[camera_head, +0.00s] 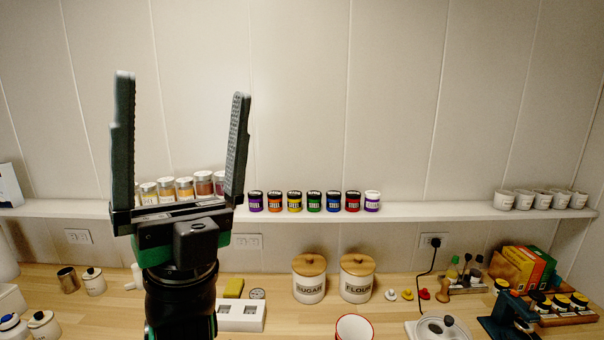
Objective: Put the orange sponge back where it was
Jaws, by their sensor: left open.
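My left gripper (180,140) is raised in front of the wall shelf, its two long fingers pointing up. It is open, with nothing between its fingers. No sponge that is clearly orange shows. A small yellow block (234,287), perhaps a sponge, sits on the wooden counter just right of my left wrist, behind a white holder with square openings (241,315). The gripper is well above and apart from it. My right gripper is not in view.
The shelf (430,214) carries several spice jars and colored jars (314,201), with white cups (540,199) at the right. SUGAR (309,283) and FLOUR (357,282) canisters stand on the counter (285,325). A red-rimmed bowl (354,329) is at the front. The wall above the shelf is clear.

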